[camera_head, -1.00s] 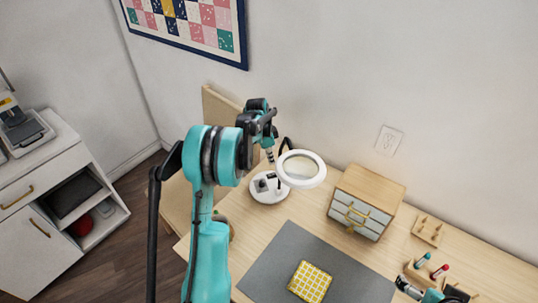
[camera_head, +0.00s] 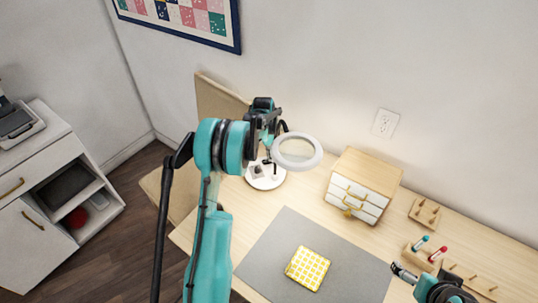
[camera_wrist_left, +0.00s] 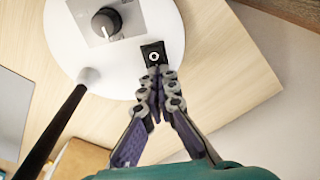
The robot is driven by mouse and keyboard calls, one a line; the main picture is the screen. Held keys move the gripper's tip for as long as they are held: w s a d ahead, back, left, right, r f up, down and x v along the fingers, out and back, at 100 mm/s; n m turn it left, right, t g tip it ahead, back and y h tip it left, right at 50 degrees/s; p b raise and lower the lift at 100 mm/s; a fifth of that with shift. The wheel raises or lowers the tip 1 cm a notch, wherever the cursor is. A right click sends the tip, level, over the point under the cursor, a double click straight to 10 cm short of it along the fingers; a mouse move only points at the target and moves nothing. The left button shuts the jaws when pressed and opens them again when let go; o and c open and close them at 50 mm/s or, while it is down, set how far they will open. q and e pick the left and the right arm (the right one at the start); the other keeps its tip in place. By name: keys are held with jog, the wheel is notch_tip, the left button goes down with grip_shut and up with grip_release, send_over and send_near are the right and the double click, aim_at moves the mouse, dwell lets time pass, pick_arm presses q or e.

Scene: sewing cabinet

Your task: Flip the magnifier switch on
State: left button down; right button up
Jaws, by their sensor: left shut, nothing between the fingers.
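The magnifier lamp has a white ring head (camera_head: 297,151) on a dark arm and a round white base (camera_head: 266,180) on the desk. In the left wrist view the base (camera_wrist_left: 172,28) carries a dark knob (camera_wrist_left: 105,23) on a grey plate and a small black switch (camera_wrist_left: 153,52) with a white round mark. My left gripper (camera_head: 267,158) is over the base; in the wrist view its fingertips (camera_wrist_left: 159,76) are together, empty, at the switch's near edge. Contact is unclear. My right gripper (camera_head: 399,269) is at the lower right, far from the lamp; its finger opening is unclear.
A small drawer cabinet (camera_head: 378,171) stands right of the lamp. A grey mat (camera_head: 262,263) holds a yellow checked pad (camera_head: 308,268). Wooden peg holders (camera_head: 426,213) with spools line the right. A chair back (camera_head: 214,104) is behind my left arm.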

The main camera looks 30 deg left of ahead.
pick_arm(q)
jog(key=shift+s+a, duration=0.1)
jog(key=shift+s, duration=0.05)
jog(key=shift+s+a+r, duration=0.15)
jog(key=shift+s+a, duration=0.3)
jog(key=shift+s, duration=0.05)
jog(key=r+p, duration=0.1)
jog(key=r, duration=0.1)
jog(key=r+p, duration=0.1)
jog(key=r, duration=0.1)
jog(key=w+r+p, duration=0.1)
jog(key=r, duration=0.1)
jog(key=shift+d, duration=0.25)
notch_tip(320, 180, up, 8)
jog(key=w+d+p, duration=0.1)
jog(key=p, duration=0.1)
jog(key=shift+d+p, duration=0.2)
jog(key=shift+p, duration=0.15)
pick_arm(e)
jog(key=r, duration=0.2)
jog(key=a+r, duration=0.1)
jog(key=r, duration=0.2)
jog(key=shift+a+r, duration=0.3)
